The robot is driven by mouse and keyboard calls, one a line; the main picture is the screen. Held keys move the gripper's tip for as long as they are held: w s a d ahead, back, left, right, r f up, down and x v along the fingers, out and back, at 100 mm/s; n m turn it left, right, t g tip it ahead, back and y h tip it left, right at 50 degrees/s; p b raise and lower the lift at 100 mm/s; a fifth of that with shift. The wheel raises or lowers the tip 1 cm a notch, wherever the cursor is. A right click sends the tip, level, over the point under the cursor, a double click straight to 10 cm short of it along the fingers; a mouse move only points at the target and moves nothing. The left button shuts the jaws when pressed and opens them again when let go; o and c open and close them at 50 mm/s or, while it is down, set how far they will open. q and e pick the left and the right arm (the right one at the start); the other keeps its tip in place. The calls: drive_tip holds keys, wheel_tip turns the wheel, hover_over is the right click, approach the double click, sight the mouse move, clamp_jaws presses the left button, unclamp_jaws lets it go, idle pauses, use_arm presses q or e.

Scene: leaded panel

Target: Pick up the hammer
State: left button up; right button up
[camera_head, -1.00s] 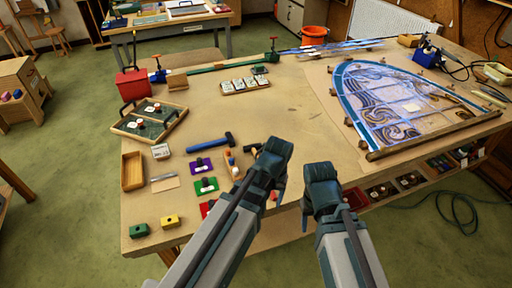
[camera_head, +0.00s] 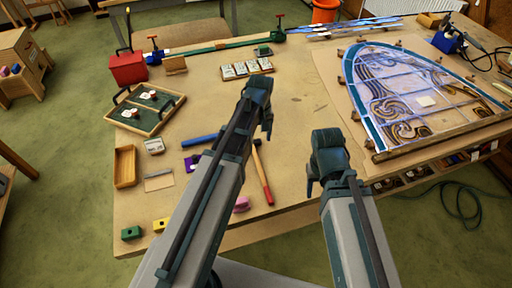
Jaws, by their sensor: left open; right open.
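A tool with a blue handle (camera_head: 199,140) lies on the workbench (camera_head: 296,112); its right end is hidden behind my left arm. A second long tool, with a wooden shaft and red grip (camera_head: 267,191), lies just right of that arm, its upper end near my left gripper. I cannot tell for sure which is the hammer. My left gripper (camera_head: 267,124) is open and empty, above the bench beyond the red-gripped tool. My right gripper (camera_head: 311,186) is open and empty, to the right of that tool and apart from it.
The leaded panel (camera_head: 410,95) lies at the right. A divided tray (camera_head: 146,109), wooden box (camera_head: 125,167) and small coloured blocks (camera_head: 161,225) are at the left. A red toolbox (camera_head: 127,68) stands at the back left. The bench middle is mostly clear.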

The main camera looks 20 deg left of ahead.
use_arm(q)
drive_tip(key=b, duration=0.8)
hover_over(258, 162)
drive_tip(key=f, duration=0.8)
drive_tip(key=shift+w+d+f, duration=0.1)
drive_tip(key=shift+w+d, duration=0.05)
drive_tip(key=shift+w, duration=0.1)
drive_tip(key=shift+f+b, duration=0.2)
drive_tip(key=shift+b, duration=0.1)
drive_tip(key=f+b, duration=0.5)
drive_tip(key=shift+s+a+f, duration=0.15)
drive_tip(key=shift+a, duration=0.1)
clamp_jaws()
